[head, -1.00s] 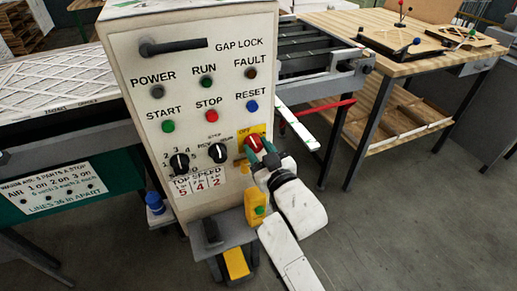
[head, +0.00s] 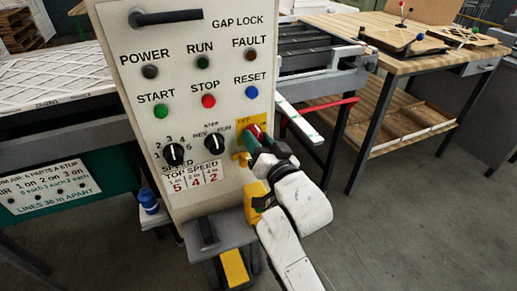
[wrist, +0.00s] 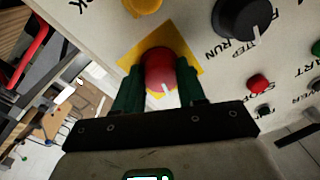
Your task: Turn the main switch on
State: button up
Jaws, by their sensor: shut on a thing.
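The main switch is a red knob (head: 256,130) on a yellow plate (head: 241,122) at the lower right of the control panel (head: 181,62). An OFF label shows on the plate; the rest of the lettering is partly covered. In the wrist view the red knob (wrist: 158,66) sits between my two green fingers, with a white pointer mark on its near edge. My gripper (wrist: 159,82) is shut on the knob from both sides. In the head view my gripper (head: 257,143) hides the knob's lower part.
Two black selector knobs (head: 173,154) (head: 214,143) are left of the switch. Green START (head: 161,111), red STOP (head: 208,101) and blue RESET (head: 251,92) buttons sit above. A yellow box with a green button (head: 257,198) is just below my gripper. A wooden table (head: 420,60) stands right.

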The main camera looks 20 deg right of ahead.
jog(key=shift+a+r+m+h+b, duration=0.1)
jog(key=shift+m+h+b, duration=0.15)
jog(key=shift+m+b, duration=2.25)
jog(key=shift+a+r+m+h+b, duration=0.1)
jog(key=shift+m+h+b, duration=0.15)
jog(key=shift+m+b, duration=2.25)
jog(key=shift+d+m+p, duration=0.1)
jog(key=shift+m+p, duration=0.65)
jog(key=shift+m, duration=0.15)
jog(key=o, duration=0.8)
jog(key=shift+o, duration=1.3)
jog(key=shift+f, duration=0.1)
jog(key=shift+w+f, duration=0.1)
jog(key=s, duration=1)
jog(key=shift+s+f+b, duration=0.35)
jog(key=shift+s+b, duration=0.05)
